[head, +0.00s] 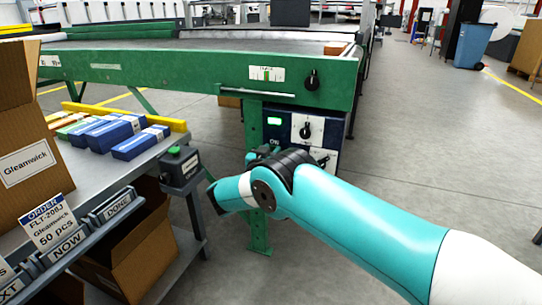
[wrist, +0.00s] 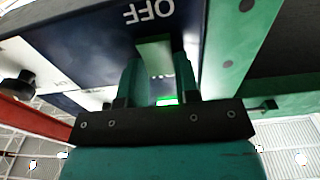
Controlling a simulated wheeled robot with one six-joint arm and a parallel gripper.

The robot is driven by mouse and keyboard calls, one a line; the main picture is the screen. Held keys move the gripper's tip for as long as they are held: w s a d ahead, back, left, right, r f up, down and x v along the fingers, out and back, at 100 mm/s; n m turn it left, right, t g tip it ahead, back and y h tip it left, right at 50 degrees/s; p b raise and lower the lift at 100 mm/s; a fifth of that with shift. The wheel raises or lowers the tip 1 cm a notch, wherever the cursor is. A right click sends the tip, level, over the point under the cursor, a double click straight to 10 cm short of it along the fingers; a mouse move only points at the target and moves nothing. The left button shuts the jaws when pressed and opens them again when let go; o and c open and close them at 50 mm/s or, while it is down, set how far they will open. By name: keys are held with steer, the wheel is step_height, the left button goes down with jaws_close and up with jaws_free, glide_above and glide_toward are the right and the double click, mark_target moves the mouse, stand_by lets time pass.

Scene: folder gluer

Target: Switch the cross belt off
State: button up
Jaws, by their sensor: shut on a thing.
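The dark blue control box (head: 324,131) hangs under the green machine frame, with a small lit green lamp (head: 274,121) at its upper left. In the wrist view the box face (wrist: 100,38) is upside down, with an OFF label (wrist: 149,11) in white letters. My gripper (wrist: 156,64) is at this face, shut on a pale green switch lever (wrist: 154,48) between its fingers. The lamp's green glow (wrist: 166,101) shows behind the fingers. In the head view my arm hides the fingers, the lever and the lower left of the box.
White plates with black knobs (head: 306,131) are to the right on the box. Another knob (head: 312,79) is on the green frame above. A grey bench (head: 88,170) with boxes and a green-button post (head: 180,165) stands left.

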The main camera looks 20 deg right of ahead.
steer(key=t+b, duration=0.1)
steer(key=b, duration=0.1)
steer(key=t+h+b, duration=0.1)
steer(key=b, duration=0.1)
steer(key=shift+s+f+b, duration=0.15)
steer(key=shift+f+b, duration=0.2)
steer(key=shift+a, duration=0.1)
steer(key=o, duration=0.9)
steer(key=shift+r, duration=0.1)
